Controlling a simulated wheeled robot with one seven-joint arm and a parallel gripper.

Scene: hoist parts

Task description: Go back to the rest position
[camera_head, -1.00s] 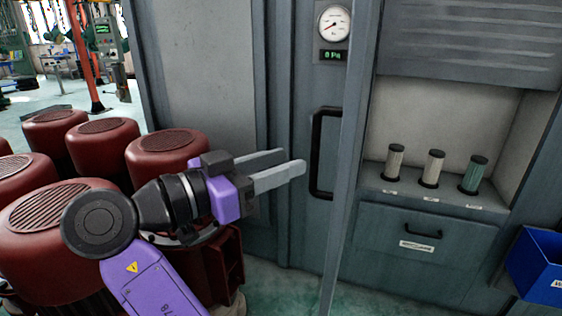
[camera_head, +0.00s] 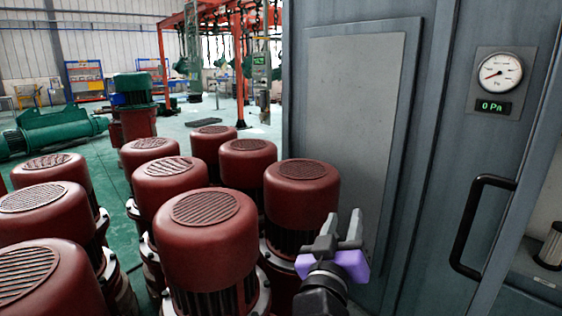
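My gripper (camera_head: 341,226) is at the lower middle of the head view, its two grey fingers pointing away from me. The fingers are apart with nothing between them. It is in front of the grey cabinet (camera_head: 355,150) and to the right of the red motors. Most of my arm below the wrist is out of the picture.
Several red motors (camera_head: 208,240) stand close together at the left and middle, near my gripper. The cabinet has a black handle (camera_head: 477,225) and a gauge (camera_head: 499,72) over a display reading 0 Pa. Open green floor (camera_head: 95,170) lies beyond the motors, at the left.

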